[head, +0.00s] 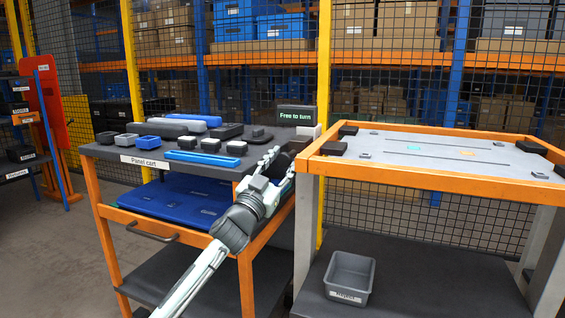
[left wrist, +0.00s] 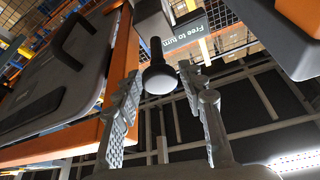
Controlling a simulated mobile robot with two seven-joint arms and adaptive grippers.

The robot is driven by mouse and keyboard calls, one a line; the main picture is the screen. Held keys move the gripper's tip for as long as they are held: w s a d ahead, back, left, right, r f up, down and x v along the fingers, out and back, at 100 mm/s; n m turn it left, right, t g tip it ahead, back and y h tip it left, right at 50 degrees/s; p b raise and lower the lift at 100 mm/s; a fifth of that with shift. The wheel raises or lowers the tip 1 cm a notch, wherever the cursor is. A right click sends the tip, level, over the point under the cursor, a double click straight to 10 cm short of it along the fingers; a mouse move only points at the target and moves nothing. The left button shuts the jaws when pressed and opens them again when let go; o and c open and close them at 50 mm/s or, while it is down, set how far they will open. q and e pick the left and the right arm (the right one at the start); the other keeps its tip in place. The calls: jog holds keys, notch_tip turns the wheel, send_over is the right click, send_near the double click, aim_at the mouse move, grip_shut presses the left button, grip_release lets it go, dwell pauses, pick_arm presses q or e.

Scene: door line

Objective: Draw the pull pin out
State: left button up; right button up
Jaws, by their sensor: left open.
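A dark round knob on a short stem, seemingly the pull pin (left wrist: 158,76), shows in the left wrist view, below the "Free to turn" sign (left wrist: 185,36). My left gripper (left wrist: 160,82) is open, with one finger on each side of the knob and a gap to both. In the head view my left gripper (head: 281,161) is at the right end of the panel cart (head: 112,152), by the orange-framed table (head: 420,181). There the gripper largely hides the knob. The sign (head: 296,115) stands just behind. My right gripper is not in view.
Blue bars (head: 202,158), small trays (head: 147,142) and dark blocks lie on the cart's top. A grey bin (head: 350,277) stands on the lower shelf at the right. Black blocks sit at the right table's corners. A mesh fence (head: 400,90) closes the back.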

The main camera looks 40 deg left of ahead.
pick_arm(q)
jog(key=v, duration=1.2)
jog(key=s+d+f+n+g+p, duration=0.1)
jog(key=s+f+g, duration=0.15)
jog(key=f, duration=0.65)
jog(key=s+d+f+g+y, duration=0.1)
jog(key=f+g, duration=0.3)
jog(key=f, duration=0.5)
jog(key=s+d+f+n+g+p, duration=0.1)
jog(key=f+g, duration=0.3)
jog(key=f, duration=0.5)
jog(key=s+d+f+m+g+h, duration=0.1)
jog(key=s+d+f+g, duration=0.3)
jog(key=s+f, duration=0.4)
jog(key=s+d+f+g+h, duration=0.1)
jog(key=s+d+f+g, duration=0.3)
jog(key=s+d+f, duration=0.3)
jog(key=s+f, duration=0.2)
jog(key=s, duration=0.1)
jog(key=shift+s+f+m+g+p, duration=0.15)
jog(key=shift+s+m+g+p, duration=0.15)
jog(key=shift+s+m+g, duration=0.1)
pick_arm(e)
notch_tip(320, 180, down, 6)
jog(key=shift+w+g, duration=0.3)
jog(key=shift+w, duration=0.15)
pick_arm(q)
jog(key=shift+w, duration=0.2)
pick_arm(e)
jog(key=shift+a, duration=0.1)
